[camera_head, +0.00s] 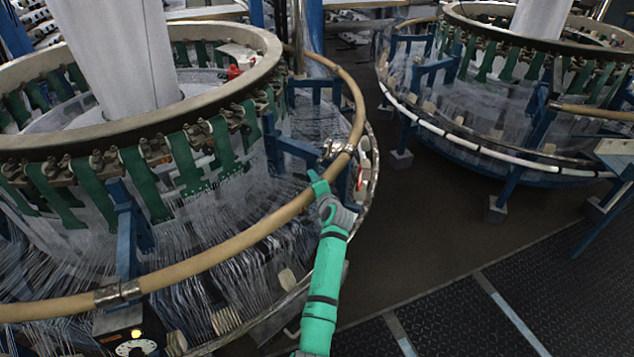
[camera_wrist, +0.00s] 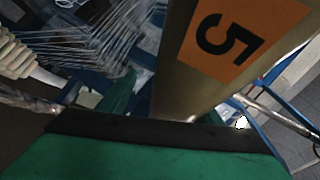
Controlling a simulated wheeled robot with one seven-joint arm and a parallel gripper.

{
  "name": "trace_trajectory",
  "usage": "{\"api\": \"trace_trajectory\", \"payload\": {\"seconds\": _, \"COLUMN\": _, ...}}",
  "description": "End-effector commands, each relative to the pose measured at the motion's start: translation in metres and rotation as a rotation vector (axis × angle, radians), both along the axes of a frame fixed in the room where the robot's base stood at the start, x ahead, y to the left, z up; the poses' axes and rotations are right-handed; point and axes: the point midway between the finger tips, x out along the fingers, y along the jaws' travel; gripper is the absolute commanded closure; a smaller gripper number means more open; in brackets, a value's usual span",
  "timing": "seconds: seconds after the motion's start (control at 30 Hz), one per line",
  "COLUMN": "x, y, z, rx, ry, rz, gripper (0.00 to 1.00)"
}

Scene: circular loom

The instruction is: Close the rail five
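A tan, curved rail (camera_head: 225,251) runs around the near loom. In the wrist view the rail (camera_wrist: 182,75) passes close in front of my gripper and carries an orange label (camera_wrist: 240,38) with a black 5. The label does not show in the head view. A silver joint (camera_head: 337,150) sits on the rail just above my gripper, and another joint (camera_head: 117,293) is at the lower left. My green gripper (camera_head: 318,182) is at the rail's outer side, just below the upper joint. One green finger (camera_wrist: 119,95) shows beside the rail; whether the fingers grip it is hidden.
Blue posts (camera_head: 128,232) and many white threads stand inside the rail. A second circular loom (camera_head: 500,95) is at the upper right. Dark floor (camera_head: 410,235) lies open between the looms, with ridged black plates (camera_head: 560,285) at the lower right.

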Motion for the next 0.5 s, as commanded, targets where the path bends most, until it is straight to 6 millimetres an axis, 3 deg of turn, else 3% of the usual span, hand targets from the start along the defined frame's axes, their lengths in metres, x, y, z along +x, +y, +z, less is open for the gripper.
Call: {"api": "trace_trajectory", "payload": {"seconds": 0.5, "x": 0.001, "y": -0.0003, "z": 0.0041, "rx": 0.0, "ry": -0.006, "rz": 0.0, "gripper": 0.44}}
